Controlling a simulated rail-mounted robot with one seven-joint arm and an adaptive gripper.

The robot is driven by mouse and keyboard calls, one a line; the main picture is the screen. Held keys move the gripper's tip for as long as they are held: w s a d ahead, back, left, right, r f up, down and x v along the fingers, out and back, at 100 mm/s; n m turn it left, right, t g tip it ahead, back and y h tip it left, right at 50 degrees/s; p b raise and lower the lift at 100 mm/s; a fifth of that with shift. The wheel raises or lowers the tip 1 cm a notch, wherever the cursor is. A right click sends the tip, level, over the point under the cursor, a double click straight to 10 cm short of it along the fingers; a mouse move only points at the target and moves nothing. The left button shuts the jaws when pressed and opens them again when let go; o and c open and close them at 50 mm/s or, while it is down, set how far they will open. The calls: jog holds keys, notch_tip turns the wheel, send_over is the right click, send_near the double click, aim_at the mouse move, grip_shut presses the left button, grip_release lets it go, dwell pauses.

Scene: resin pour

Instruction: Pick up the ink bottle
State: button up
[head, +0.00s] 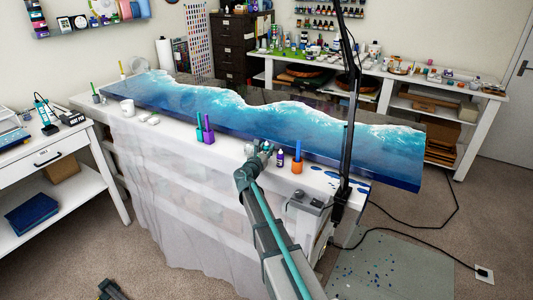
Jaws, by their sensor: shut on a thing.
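My gripper (263,149) is at the front edge of the white-covered table, in front of the blue wave panel. It is shut on a small bottle, taken to be the ink bottle, which the gripper and arm mostly hide. Whether the bottle touches the table cannot be told. A small dark purple bottle (280,159) with a pale label stands upright just right of my gripper.
An orange cup (297,167) stands right of the purple bottle. Purple and green holders (204,134) with tools stand to the left. A white mug (128,107) is further left. The long wave panel (330,134) lies behind. A black stand (348,130) rises at right.

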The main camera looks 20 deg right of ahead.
jog(key=s+a+r+b, duration=0.2)
jog(key=s+r, duration=0.9)
jog(key=s, duration=0.2)
jog(key=shift+s+a, duration=0.3)
jog(key=shift+s, duration=0.1)
jog(key=shift+r, duration=0.1)
